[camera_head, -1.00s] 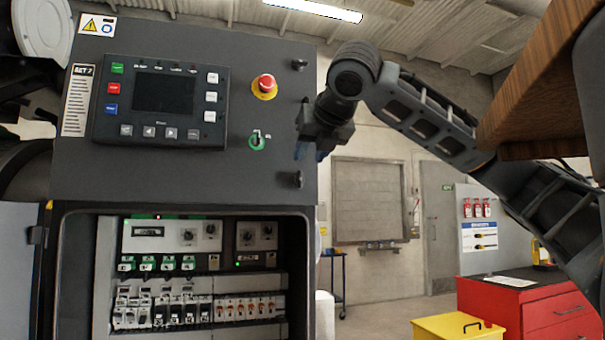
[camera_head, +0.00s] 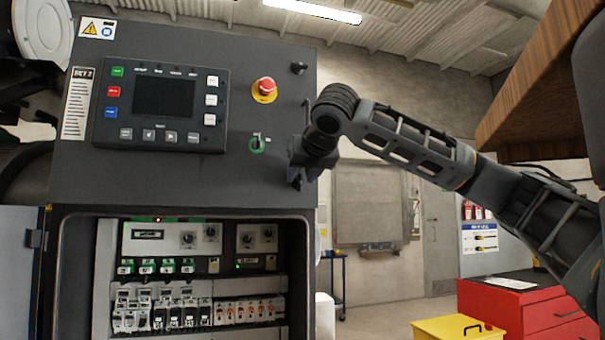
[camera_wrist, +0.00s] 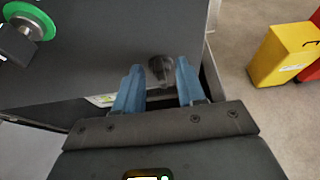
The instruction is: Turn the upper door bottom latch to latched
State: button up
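The upper door bottom latch (camera_wrist: 161,70) is a small dark knob near the door's lower right corner. In the wrist view it lies between the tips of my two blue fingers, with a gap on each side. My gripper (camera_wrist: 158,76) is open there; whether the fingers reach past the latch is unclear. In the head view my gripper (camera_head: 297,178) is at the right edge of the upper door (camera_head: 150,185) and covers most of the latch. The latch's turned position cannot be told.
The top latch (camera_head: 299,68), red emergency stop (camera_head: 264,90) and green-ringed key switch (camera_head: 258,143) are on the same door. Below is an open bay of breakers (camera_head: 190,310). A yellow box (camera_head: 455,329) and red cabinet (camera_head: 525,308) stand on the right.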

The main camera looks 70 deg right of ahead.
grip_shut()
dwell(0.5)
jog(key=m+t, duration=0.1)
jog(key=m, duration=0.1)
jog(key=m+t+y, duration=0.1)
jog(key=m, duration=0.1)
jog(key=s+d+f+m+t+y, duration=0.1)
jog(key=m, duration=0.1)
jog(key=shift+t, duration=0.4)
jog(key=m+t+b, duration=0.1)
jog(key=m, duration=0.1)
jog(key=f+m+t+b, duration=0.1)
jog(key=m, duration=0.1)
jog(key=shift+s+d+m, duration=0.15)
jog(key=shift+s+m, duration=0.05)
jog(key=shift+m, duration=0.2)
jog(key=shift+f+m+t+b, duration=0.1)
jog(key=shift+m+t+b, duration=0.65)
jog(key=shift+m, duration=0.55)
grip_release()
